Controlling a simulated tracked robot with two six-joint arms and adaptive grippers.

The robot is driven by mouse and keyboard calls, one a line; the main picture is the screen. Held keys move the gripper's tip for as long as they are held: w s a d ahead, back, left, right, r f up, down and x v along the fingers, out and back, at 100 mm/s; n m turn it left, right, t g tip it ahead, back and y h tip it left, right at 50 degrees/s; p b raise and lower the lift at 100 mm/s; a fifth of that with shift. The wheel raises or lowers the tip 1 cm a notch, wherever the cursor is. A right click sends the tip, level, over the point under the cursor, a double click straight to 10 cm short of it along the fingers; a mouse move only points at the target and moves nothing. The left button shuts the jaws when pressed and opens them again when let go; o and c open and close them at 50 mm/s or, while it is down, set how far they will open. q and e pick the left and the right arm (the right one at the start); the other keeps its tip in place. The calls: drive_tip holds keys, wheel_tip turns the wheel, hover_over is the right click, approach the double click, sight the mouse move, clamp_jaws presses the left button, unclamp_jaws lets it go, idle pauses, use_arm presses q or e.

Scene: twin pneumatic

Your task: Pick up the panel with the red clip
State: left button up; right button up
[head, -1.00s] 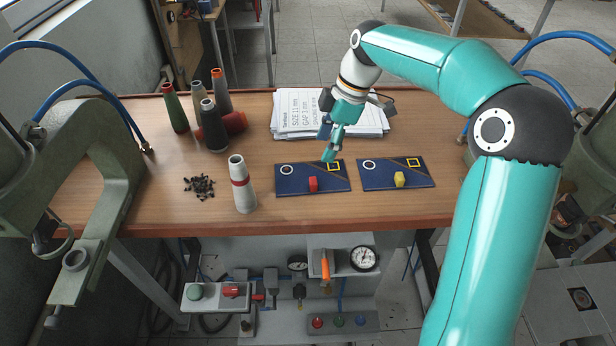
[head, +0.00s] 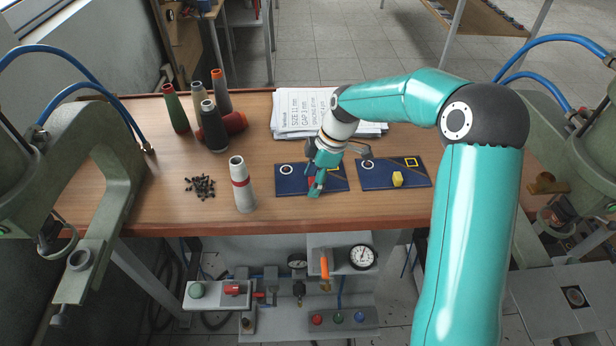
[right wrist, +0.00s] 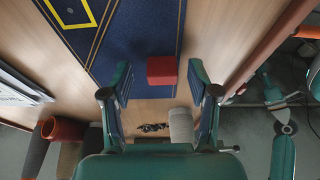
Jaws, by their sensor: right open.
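The dark blue panel with the red clip (head: 290,184) lies flat on the wooden bench, partly hidden by my right gripper (head: 316,187). In the head view its red clip (head: 311,181) shows only partly behind the fingers. In the right wrist view the red clip (right wrist: 161,70) stands on the blue panel (right wrist: 140,35), between the two spread fingers of my right gripper (right wrist: 161,86), with a gap on each side. This gripper is open and empty. A second blue panel (head: 374,178) with a yellow clip (head: 397,179) lies to the right. My left gripper is out of view.
A white cone with a red band (head: 240,186) and small black parts (head: 199,186) lie left of the panels. Darker cones (head: 212,126) stand further back. Papers (head: 292,112) lie behind. Green machines (head: 108,165) flank the bench. The front bench edge is close.

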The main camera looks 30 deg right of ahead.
clamp_jaws()
drive_tip(key=shift+r, duration=0.1)
idle(0.3)
